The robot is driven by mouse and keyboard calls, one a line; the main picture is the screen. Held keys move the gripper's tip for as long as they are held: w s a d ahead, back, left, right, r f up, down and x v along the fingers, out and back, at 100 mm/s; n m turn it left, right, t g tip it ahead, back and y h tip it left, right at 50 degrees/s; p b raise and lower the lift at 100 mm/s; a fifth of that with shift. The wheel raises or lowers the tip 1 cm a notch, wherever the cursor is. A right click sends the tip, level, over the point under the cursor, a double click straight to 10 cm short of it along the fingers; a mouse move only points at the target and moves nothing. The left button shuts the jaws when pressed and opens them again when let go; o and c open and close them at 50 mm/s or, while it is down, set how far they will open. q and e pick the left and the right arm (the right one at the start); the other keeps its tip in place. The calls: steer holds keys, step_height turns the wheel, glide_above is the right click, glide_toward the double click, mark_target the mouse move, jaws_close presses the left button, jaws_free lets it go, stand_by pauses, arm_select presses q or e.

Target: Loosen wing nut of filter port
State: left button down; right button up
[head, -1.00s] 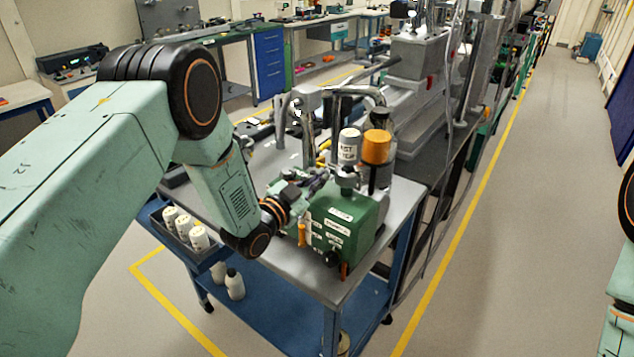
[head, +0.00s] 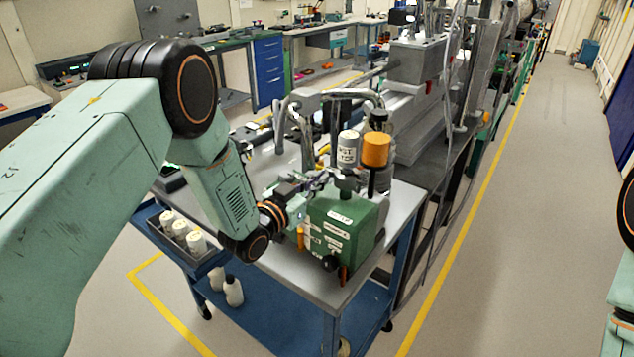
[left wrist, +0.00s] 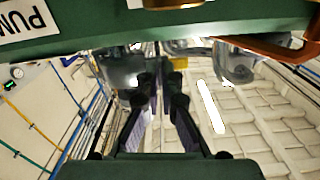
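The green pump box (head: 345,228) with white labels stands on the cart. My left gripper (head: 318,181) is beside the fittings, just above the box's left top edge. A green edge of the pump box (left wrist: 200,22) crosses the top of that view. I cannot make out the wing nut. My right gripper is out of view.
The grey cart top (head: 285,262) has bare room in front of the box. A blue side tray (head: 192,247) holds several white bottles. Metal pipes (head: 300,110) rise behind the box. The beamline stands at the back right, beside a clear aisle (head: 520,230).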

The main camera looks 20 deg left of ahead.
arm_select(q)
steer(key=c, duration=2)
jaws_free()
steer(key=shift+w+r, duration=0.1)
steer(key=shift+r, duration=0.15)
steer(key=shift+o, duration=0.7)
steer(key=shift+s, duration=0.2)
steer(key=shift+f, duration=0.1)
steer(key=shift+s+a, duration=0.1)
steer(key=shift+s, duration=0.05)
steer(key=v, duration=1.1)
steer(key=shift+s+a, duration=0.1)
steer(key=shift+s, duration=0.2)
steer(key=shift+s, duration=0.1)
